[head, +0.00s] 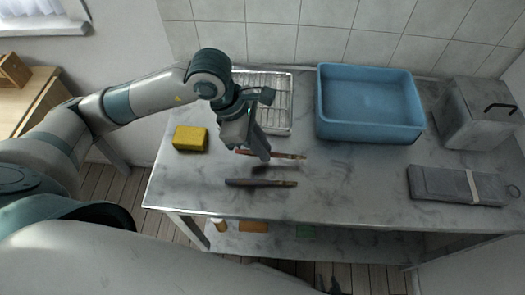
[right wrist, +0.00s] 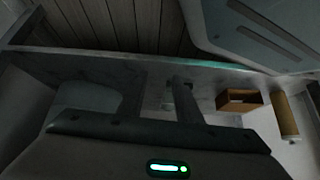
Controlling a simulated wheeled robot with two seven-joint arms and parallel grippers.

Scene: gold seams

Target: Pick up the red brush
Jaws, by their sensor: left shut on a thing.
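The red brush (head: 288,156) is a thin reddish stick with a darker tip, in the head view left of the table's middle. My left gripper (head: 262,156) is shut on it, pointing down, and hides part of its length. A dark shadow lies below the brush, and it appears to be held a little above the table. My right gripper (right wrist: 180,100) shows only in the dark right wrist view, where its finger opening is unclear.
On the table (head: 345,180) lie a dark brush (head: 260,183), yellow sponge (head: 190,138), wire rack (head: 275,105), blue basin (head: 370,125), grey box (head: 478,115) and grey wrapped bundle (head: 455,186). The front middle is clear. A brown box (right wrist: 240,100) shows in the right wrist view.

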